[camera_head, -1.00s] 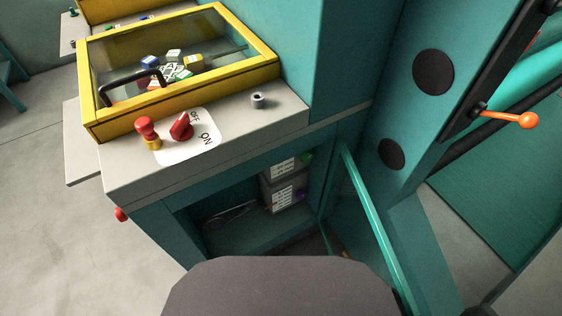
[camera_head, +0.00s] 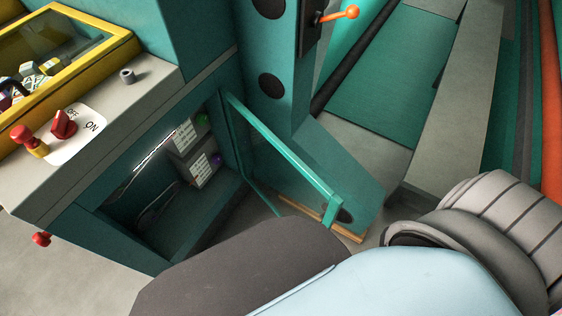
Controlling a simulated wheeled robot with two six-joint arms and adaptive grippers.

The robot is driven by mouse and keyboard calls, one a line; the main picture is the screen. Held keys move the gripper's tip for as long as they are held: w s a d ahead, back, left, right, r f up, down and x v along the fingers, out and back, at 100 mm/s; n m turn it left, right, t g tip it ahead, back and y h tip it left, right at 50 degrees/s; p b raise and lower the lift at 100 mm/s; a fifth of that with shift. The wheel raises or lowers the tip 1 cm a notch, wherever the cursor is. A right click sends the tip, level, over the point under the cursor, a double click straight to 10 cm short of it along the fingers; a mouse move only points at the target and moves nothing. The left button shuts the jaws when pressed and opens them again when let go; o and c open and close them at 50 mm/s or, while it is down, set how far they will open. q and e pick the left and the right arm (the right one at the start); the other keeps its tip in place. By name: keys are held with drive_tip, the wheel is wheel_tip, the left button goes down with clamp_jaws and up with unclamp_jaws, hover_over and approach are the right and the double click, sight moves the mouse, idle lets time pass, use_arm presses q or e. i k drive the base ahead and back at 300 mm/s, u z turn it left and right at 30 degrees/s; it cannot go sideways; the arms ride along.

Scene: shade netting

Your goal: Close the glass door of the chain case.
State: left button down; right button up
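The chain case (camera_head: 95,225) is a teal cabinet under the grey control counter, and its front opening shows at the lower left. Its glass door (camera_head: 285,148) has a teal frame and stands swung open to the right of the opening. The inside of the case is in plain view, with two grey boxes with white labels (camera_head: 201,165) and a dark chain-like loop (camera_head: 158,203). Part of the door's lower area is hidden behind my own body. Neither of my grippers is in view; a grey ribbed part that looks like my arm shows at the lower right.
The counter carries a red OFF/ON switch (camera_head: 64,124), a red knob (camera_head: 27,137) and a yellow-framed glass lid (camera_head: 60,50). A teal machine column (camera_head: 272,45) stands behind the door. An orange-knobbed lever (camera_head: 345,13) is at the top. Grey floor shows at lower left.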

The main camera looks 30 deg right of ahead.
sight(335, 205)
drive_tip(key=k, duration=0.15)
drive_tip(key=u, duration=2.25)
drive_tip(key=k, duration=2.5)
drive_tip(key=z, duration=1.35)
drive_tip(key=i, duration=0.5)
drive_tip(key=z, duration=1.25)
drive_tip(key=k, duration=0.25)
drive_tip(key=u, duration=0.85)
